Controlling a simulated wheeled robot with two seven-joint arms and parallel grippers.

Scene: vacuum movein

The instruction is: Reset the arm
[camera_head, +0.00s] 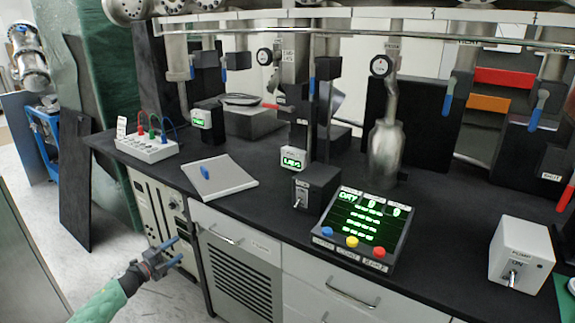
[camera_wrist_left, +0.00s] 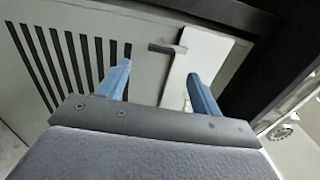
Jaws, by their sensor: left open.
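My left gripper (camera_head: 171,253) comes in from the lower left in the head view, on a green-sleeved arm. It is in front of the bench cabinets, below the benchtop edge. Its two blue fingers are apart with nothing between them. In the left wrist view the open gripper (camera_wrist_left: 158,85) faces a slotted cabinet panel (camera_wrist_left: 62,60) and a white part with a dark handle (camera_wrist_left: 165,48). I cannot tell from the pictures whether the fingers touch anything. My right gripper is not in view.
The black benchtop (camera_head: 285,195) carries a display box (camera_head: 365,225), a pump switch box (camera_head: 521,252), a small switch box (camera_head: 316,186), a grey pad (camera_head: 219,176) and a cable box (camera_head: 147,147). Pipes and valves hang above. Drawer handles (camera_head: 352,295) stick out in front. Floor shows at left.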

